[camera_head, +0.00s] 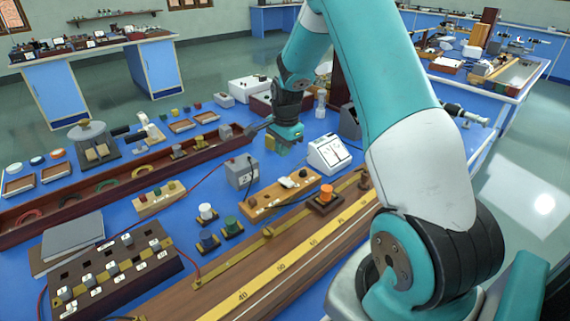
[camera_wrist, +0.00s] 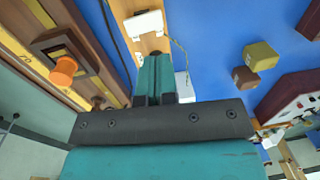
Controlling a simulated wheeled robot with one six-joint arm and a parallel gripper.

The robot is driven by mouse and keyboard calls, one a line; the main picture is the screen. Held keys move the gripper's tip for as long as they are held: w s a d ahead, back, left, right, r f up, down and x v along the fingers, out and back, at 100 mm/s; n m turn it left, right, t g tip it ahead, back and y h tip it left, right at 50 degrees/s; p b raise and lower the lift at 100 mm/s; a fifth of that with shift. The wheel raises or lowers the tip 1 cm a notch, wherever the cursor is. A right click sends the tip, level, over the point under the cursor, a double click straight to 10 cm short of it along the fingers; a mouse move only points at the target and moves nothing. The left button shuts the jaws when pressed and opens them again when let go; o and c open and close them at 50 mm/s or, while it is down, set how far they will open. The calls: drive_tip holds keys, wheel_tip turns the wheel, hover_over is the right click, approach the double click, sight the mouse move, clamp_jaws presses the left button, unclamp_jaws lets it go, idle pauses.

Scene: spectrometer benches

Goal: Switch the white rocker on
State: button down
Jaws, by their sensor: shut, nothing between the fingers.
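The white rocker (camera_wrist: 143,24) sits on a light wooden board (camera_wrist: 152,44) near the top of the wrist view. In the head view the board (camera_head: 262,206) lies mid-bench, with a small white part (camera_head: 287,183) on it that looks like the rocker. My gripper (camera_wrist: 155,62) is shut and empty, its teal fingers reaching over the board below the rocker in the wrist picture. A gap shows in the picture between fingertips and rocker; their height above it cannot be told. In the head view my gripper (camera_head: 284,142) hangs beyond the board, its fingertips unclear.
An orange knob (camera_wrist: 64,70) on a dark base stands beside the board. A white meter (camera_head: 328,153) and a grey box (camera_head: 241,171) stand nearby. A long wooden scale (camera_head: 285,262) runs along the bench front. Blue bench surface lies between items.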

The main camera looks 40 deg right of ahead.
drive_tip(key=r, duration=0.5)
drive_tip(key=shift+w+r+b, duration=0.3)
drive_tip(key=shift+w, duration=0.1)
drive_tip(key=s+a+r+n+y, duration=0.1)
drive_tip(key=s+a+r+n, duration=0.15)
drive_tip(key=a, duration=0.35)
drive_tip(key=s+a+r+n, duration=0.2)
drive_tip(key=a+r+n, duration=0.15)
drive_tip(key=a, duration=0.25)
drive_tip(key=s+a+r+n+y, duration=0.1)
drive_tip(key=s+a+r+n, duration=0.1)
drive_tip(key=a+n, duration=0.3)
drive_tip(key=s+a+r+n+y, duration=0.1)
drive_tip(key=s+a+r+n, duration=0.1)
drive_tip(key=s+a+n, duration=0.5)
drive_tip(key=s+a+r+n+g+y, duration=0.1)
drive_tip(key=s+a+n, duration=0.6)
drive_tip(key=s, duration=0.7)
drive_tip(key=shift+s+a+r+n, duration=0.3)
drive_tip(key=shift+a+r, duration=0.1)
drive_tip(key=shift+a, duration=0.55)
